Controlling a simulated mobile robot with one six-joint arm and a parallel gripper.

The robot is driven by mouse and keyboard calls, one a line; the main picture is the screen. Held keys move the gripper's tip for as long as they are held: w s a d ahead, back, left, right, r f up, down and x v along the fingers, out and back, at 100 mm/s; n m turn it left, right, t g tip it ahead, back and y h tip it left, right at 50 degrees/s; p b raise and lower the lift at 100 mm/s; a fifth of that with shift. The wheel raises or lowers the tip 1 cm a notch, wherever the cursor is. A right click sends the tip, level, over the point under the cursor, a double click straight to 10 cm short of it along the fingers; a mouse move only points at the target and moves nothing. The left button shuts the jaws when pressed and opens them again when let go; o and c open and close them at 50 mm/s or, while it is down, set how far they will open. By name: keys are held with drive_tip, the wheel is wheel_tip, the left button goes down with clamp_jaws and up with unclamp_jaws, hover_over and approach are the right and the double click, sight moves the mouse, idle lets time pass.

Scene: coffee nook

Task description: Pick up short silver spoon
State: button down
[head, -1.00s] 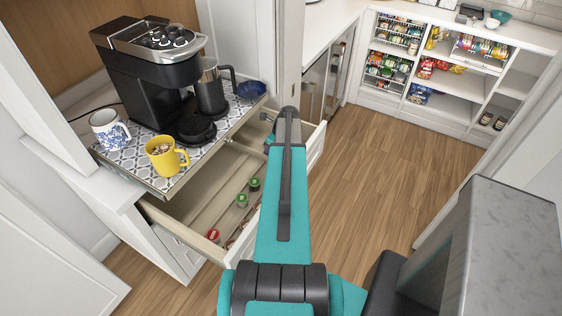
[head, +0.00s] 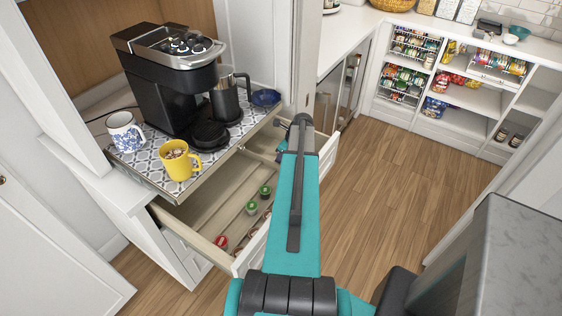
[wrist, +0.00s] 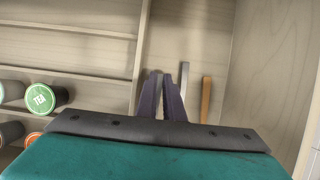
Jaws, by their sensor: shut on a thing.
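My gripper (wrist: 161,77) is inside the drawer compartment at the right in the wrist view. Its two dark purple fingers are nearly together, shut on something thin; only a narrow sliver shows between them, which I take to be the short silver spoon. Its shape is mostly hidden by the fingers. A straight grey metallic handle (wrist: 184,76) stands just right of the fingers, its lower part hidden. A brown-orange handle (wrist: 206,98) is further right.
The open drawer (head: 220,212) has wooden dividers and several pods, including a green one (wrist: 42,98). Above it, a tray (head: 135,168) holds a coffee maker (head: 150,85), a yellow mug (head: 180,164), a blue-patterned mug (head: 124,133) and a blue bowl (head: 266,98). The floor at right is clear.

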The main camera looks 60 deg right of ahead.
wheel_tip(320, 180, up, 9)
drive_tip(key=b, duration=0.2)
idle(0.4)
drive_tip(key=shift+r, duration=0.1)
idle(1.2)
